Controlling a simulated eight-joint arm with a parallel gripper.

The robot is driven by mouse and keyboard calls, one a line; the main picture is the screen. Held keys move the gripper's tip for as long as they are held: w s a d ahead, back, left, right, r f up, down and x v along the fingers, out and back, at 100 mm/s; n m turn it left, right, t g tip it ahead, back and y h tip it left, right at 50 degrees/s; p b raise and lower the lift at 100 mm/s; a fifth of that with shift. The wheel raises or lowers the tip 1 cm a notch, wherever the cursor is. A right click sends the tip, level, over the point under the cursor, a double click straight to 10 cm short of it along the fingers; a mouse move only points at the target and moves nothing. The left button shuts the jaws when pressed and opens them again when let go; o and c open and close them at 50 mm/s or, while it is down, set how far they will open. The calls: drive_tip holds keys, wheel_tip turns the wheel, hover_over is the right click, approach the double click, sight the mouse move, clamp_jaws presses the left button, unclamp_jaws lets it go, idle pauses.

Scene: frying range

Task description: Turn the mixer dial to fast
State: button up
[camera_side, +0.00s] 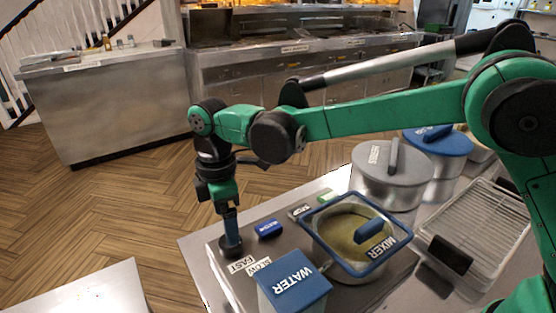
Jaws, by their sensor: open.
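My gripper (231,234) points straight down at the front left of the steel counter, its fingertips at a dark round dial (231,249). The gripper is open; I cannot tell whether the fingers touch the dial. The fingers partly hide the dial, so its pointing direction does not show. A FAST label (241,264) lies just right of and below the dial, with a SLOW label (260,266) beside it and a STOP label (300,211) farther back. The mixer (345,235) is a pot with a blue-rimmed square lid, marked MIXER, to the right.
A blue-lidded WATER box (292,282) stands close to the dial's right. A small blue labelled block (269,229) lies behind it. A grey-lidded pot (386,176), a blue-lidded pot (438,142) and a wire-rack tray (478,225) fill the right.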

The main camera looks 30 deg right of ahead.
wheel_tip(320, 180, down, 5)
drive_tip(key=shift+r, duration=0.1)
drive_tip(key=shift+c, duration=0.2)
clamp_jaws()
